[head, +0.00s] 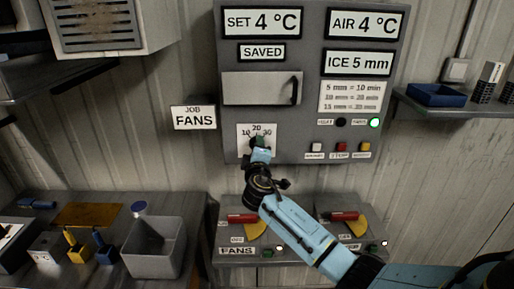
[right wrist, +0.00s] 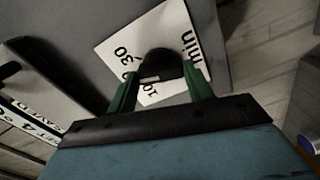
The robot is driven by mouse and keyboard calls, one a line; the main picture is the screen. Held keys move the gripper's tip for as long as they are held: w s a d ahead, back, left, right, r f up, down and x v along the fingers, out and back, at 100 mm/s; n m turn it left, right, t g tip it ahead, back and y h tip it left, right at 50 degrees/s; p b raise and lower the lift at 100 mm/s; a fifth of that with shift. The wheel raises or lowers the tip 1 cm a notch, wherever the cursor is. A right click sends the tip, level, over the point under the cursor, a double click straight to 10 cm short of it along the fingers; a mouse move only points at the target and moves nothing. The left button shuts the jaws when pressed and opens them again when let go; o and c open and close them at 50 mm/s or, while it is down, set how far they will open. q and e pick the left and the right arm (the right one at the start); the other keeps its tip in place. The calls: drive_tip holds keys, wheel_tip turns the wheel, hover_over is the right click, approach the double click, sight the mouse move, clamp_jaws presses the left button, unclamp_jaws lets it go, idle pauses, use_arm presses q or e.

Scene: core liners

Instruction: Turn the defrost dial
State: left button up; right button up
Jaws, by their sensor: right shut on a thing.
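The defrost dial is a dark round knob (right wrist: 160,66) on a white plate marked 10, 20, 30 and min (right wrist: 118,48). In the head view the plate (head: 243,131) sits low on the left of the grey control panel (head: 310,112), and my gripper covers most of the dial. My right gripper (head: 259,143) reaches up to the dial from below. In the right wrist view its green fingers (right wrist: 160,82) are shut on the knob, one on each side. A light mark shows on the knob. My left gripper is not in view.
The panel reads SET 4 °C, AIR 4 °C and ICE 5 mm, with a SAVED label. Several buttons (head: 341,147) sit right of the dial. Red-handled switches (head: 243,218) stand below. A grey bin (head: 153,247) is on the left bench, a blue tray (head: 436,95) on the right shelf.

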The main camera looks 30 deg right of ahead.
drive_tip(key=n+p, duration=0.6)
drive_tip(key=n, duration=0.6)
idle(0.5)
drive_tip(key=o, duration=1)
drive_tip(key=shift+s+a, duration=0.1)
drive_tip(key=v, duration=1.3)
drive_tip(key=shift+s, duration=0.15)
